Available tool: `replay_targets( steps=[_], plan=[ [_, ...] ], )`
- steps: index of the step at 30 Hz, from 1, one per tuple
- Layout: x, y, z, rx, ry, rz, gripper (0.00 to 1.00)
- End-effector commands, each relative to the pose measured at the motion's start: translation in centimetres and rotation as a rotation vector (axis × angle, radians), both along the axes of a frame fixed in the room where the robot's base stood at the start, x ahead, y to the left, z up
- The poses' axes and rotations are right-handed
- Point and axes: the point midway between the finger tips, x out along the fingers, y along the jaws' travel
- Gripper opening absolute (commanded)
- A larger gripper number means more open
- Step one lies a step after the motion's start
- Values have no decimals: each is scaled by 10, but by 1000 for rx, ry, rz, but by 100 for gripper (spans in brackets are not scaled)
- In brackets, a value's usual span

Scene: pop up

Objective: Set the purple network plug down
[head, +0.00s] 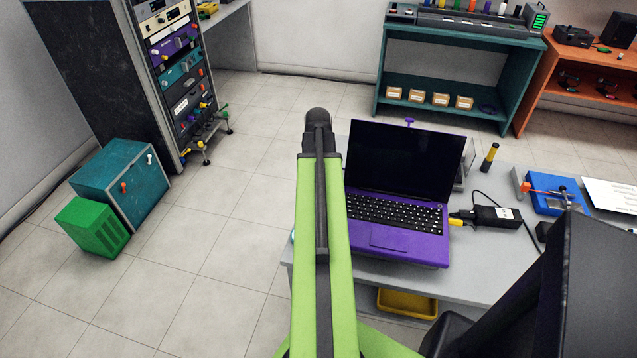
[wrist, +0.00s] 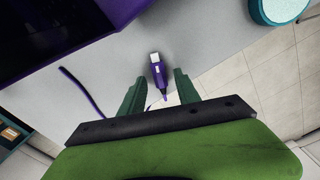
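The purple network plug (wrist: 158,74) with its pale clear tip shows in the wrist view, over the grey tabletop (wrist: 190,25). It looks to be lying on it, though contact is hard to judge. My gripper (wrist: 160,77) has its two green fingers apart, one on each side of the plug, with a visible gap on both sides. A thin purple cable (wrist: 88,94) shows at left, and a short piece trails behind the plug towards my gripper. In the head view my arm hides the gripper and the plug.
The purple laptop (head: 400,240) stands open on the table, close at left in the wrist view (wrist: 60,25). A teal round object (wrist: 262,12) is at the table's edge. A black adapter (head: 490,217) lies right of the laptop. Open floor (head: 220,220) lies left of the table.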

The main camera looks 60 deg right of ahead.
Motion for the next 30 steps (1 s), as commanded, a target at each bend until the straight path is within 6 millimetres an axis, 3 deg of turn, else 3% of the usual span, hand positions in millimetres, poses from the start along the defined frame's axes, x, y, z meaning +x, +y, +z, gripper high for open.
replay_targets(
  steps=[1, 9, 15, 27, 30],
  plan=[
    [0, 0, 14, 0, 0, 0, 39],
    [1, 0, 74, 0, 0, 1, 39],
    [1, 0, 110, 0, 0, 1, 39],
    [1, 1, 112, 0, 0, 2, 39],
    [13, 11, 112, 0, 0, 8, 39]
  ],
)
